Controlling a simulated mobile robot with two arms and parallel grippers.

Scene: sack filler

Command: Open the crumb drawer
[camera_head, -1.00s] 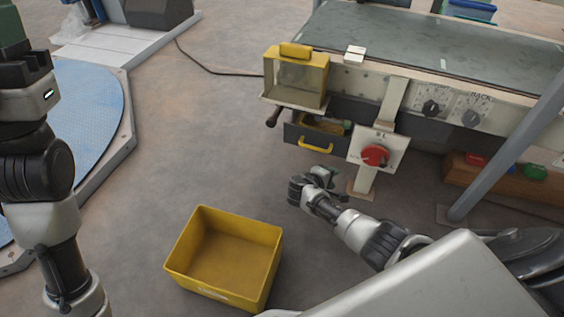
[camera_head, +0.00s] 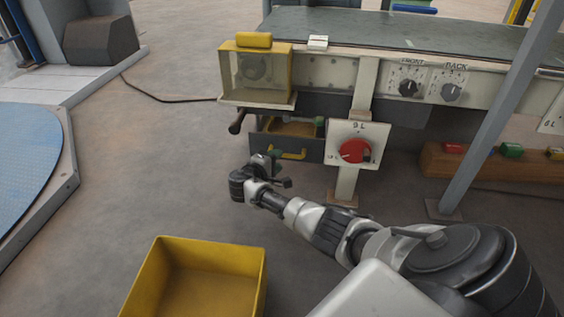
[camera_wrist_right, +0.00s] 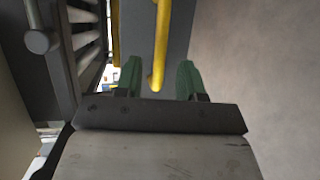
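The crumb drawer (camera_head: 262,146) is a dark grey box front under the yellow guarded unit. It stands partly out, with brown material showing inside. Its yellow handle (camera_head: 296,154) is on the front face. My right gripper (camera_head: 275,168) is at the handle, partly covering its left part. In the right wrist view the green fingertips (camera_wrist_right: 159,78) are apart, and the yellow handle bar (camera_wrist_right: 160,45) runs between them. I see a gap on each side of the bar. My left gripper is out of view.
A red rotary knob (camera_head: 355,151) on a white plate is just right of the drawer. A dark crank handle (camera_head: 237,123) juts out at its left. A yellow bin (camera_head: 150,285) stands on the floor in front. A grey slanted post (camera_head: 497,110) is at right.

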